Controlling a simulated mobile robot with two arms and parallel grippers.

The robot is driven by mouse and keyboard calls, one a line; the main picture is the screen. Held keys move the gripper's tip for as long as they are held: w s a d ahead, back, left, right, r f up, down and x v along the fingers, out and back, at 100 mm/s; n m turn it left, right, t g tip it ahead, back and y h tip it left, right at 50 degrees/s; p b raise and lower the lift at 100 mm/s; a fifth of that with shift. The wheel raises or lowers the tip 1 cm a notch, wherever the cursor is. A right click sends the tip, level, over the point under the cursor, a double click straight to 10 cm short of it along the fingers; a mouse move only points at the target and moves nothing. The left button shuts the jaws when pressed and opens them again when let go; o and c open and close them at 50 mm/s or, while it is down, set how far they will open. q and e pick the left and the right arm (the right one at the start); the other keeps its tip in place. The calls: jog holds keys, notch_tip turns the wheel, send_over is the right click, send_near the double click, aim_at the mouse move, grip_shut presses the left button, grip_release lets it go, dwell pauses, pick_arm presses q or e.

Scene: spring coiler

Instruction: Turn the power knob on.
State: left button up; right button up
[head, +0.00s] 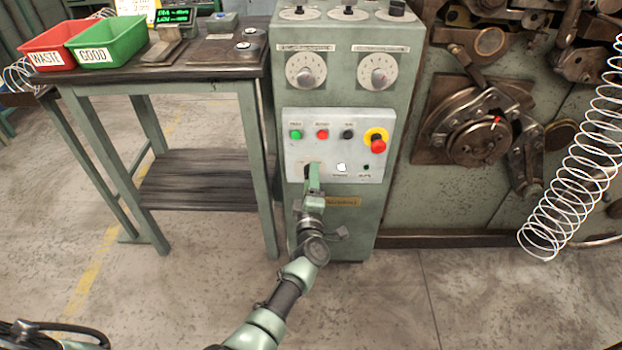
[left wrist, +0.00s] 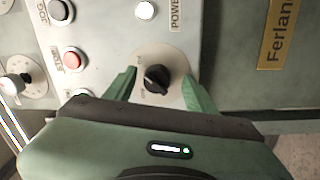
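The black power knob (left wrist: 157,78) sits on a round pale plate (left wrist: 165,60) on the control panel (head: 376,126). Small marks on the plate are too small to read surely. My left gripper (left wrist: 160,88) is open, with one green finger on each side of the knob and a visible gap to each. In the head view, my left gripper (head: 314,178) is at the panel's lower left and mostly hides the knob. A bright white lamp (head: 341,168) is right of it; the lamp also shows by the POWER label in the left wrist view (left wrist: 145,10). My right gripper is not in view.
Green (head: 296,134), red (head: 322,134) and black (head: 348,134) buttons and a red emergency stop (head: 378,145) are above on the panel. Two dials (head: 306,71) are higher up. A bench (head: 150,72) with bins stands left; the coiler (head: 480,130) stands right.

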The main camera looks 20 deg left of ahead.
pick_arm(q)
jog(key=shift+r, duration=0.1)
jog(key=p+v, duration=0.1)
jog(key=v, duration=0.6)
jog(key=shift+s, duration=0.35)
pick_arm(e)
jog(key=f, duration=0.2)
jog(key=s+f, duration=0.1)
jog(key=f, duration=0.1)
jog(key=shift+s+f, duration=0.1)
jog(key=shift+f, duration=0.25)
pick_arm(q)
jog(key=shift+d, duration=0.15)
